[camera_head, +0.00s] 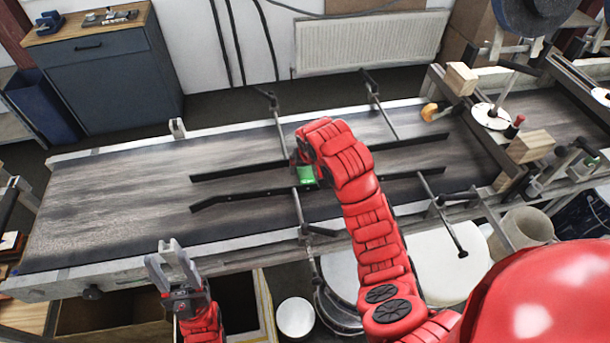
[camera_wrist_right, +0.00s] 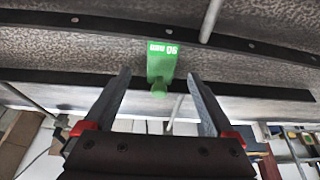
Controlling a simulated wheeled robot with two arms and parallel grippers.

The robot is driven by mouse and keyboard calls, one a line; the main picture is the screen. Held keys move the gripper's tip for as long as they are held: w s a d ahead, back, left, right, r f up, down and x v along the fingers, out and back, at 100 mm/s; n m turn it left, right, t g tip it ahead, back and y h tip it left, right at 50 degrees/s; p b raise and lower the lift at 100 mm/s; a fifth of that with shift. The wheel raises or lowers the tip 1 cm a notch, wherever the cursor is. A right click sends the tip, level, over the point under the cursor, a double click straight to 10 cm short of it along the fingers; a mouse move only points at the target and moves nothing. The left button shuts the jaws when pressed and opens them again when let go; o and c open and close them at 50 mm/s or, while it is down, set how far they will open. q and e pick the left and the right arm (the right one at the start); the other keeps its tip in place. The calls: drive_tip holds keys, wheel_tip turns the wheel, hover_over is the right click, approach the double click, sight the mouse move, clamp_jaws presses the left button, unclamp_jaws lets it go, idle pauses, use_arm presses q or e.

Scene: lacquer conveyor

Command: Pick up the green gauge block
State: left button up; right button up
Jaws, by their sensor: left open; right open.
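The green gauge block (camera_head: 306,174) sits on the conveyor (camera_head: 120,200) between two dark guide rails, partly hidden by my right arm in the head view. In the right wrist view the green block (camera_wrist_right: 161,62) lies ahead of the fingertips, with white lettering on its face and a small green knob toward me. My right gripper (camera_wrist_right: 158,78) is open, one finger on each side of the block's line, and appears empty. My left gripper (camera_head: 168,258) is open and empty in front of the conveyor's near edge, away from the block.
Dark guide rails (camera_head: 240,197) run along the belt, held by metal rods and clamps. Wooden blocks (camera_head: 530,146) and a white disc (camera_head: 491,116) stand at the right end. White round containers (camera_head: 295,317) are below the near edge. The belt's left part is clear.

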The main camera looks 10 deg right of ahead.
sight(305, 173)
drive_tip(key=p+x, duration=0.2)
drive_tip(key=x, duration=0.1)
drive_tip(key=shift+w+a+f, duration=0.1)
drive_tip(key=shift+w+f, duration=0.1)
drive_tip(key=shift+w+f+p, duration=0.25)
drive_tip(key=shift+f+p, duration=0.05)
drive_tip(key=shift+f, duration=0.2)
clamp_jaws()
